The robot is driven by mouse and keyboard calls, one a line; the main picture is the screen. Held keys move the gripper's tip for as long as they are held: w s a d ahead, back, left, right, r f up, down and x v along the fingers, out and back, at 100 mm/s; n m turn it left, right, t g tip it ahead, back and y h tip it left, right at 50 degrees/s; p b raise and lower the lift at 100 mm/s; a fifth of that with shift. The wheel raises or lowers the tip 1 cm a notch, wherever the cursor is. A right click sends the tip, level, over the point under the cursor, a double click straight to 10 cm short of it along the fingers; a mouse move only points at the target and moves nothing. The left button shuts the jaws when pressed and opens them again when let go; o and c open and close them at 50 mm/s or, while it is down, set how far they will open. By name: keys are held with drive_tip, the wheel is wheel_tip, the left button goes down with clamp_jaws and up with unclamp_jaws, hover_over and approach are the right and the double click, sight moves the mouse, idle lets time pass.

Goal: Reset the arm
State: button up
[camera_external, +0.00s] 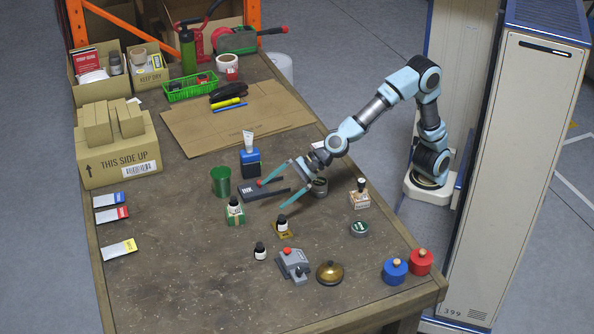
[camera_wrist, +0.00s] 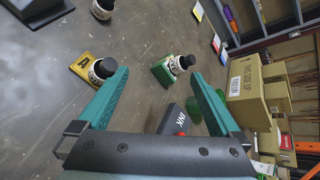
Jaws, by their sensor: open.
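My gripper (camera_external: 270,195) is open and empty, with its two teal fingers spread above the middle of the table (camera_external: 180,255). In the wrist view my gripper (camera_wrist: 165,88) shows its fingers wide apart with bare table and a bottle between them. A white-labelled dark bottle on a green box (camera_external: 235,216) stands just left of the fingers; it also shows in the wrist view (camera_wrist: 165,73). Another bottle on a yellow block (camera_external: 281,229) is close to the nearer fingertip. A black box marked INK (camera_external: 262,193) lies partly behind the far finger.
A grey device (camera_external: 293,264), brass bell (camera_external: 330,272) and blue and red jars (camera_external: 395,271) are in front.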

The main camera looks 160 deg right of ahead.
drive_tip(key=s+a+r+n+g+y+p, duration=0.1)
drive_tip(key=s+a+n+y+p, duration=0.15)
drive_tip(key=a+n+p, duration=0.6)
drive_tip(key=s+a+r+n+g+y+p, duration=0.1)
drive_tip(key=a+n+y+p, duration=0.3)
drive_tip(key=a+n, duration=0.95)
drive_tip(key=s+a+r+n+g+y+p, duration=0.1)
drive_tip(key=s+a+n+g+p, duration=0.3)
drive_tip(key=s+a+n+p, duration=0.5)
drive_tip(key=s+a+n, duration=0.3)
drive_tip(key=s+a, duration=0.1)
drive_tip(key=s, duration=0.3)
drive_tip(key=shift+a+r+n+g, duration=0.3)
drive_tip(key=shift+a+r+g, duration=0.05)
drive_tip(key=shift+r+g, duration=0.05)
drive_tip(key=shift+y, duration=0.25)
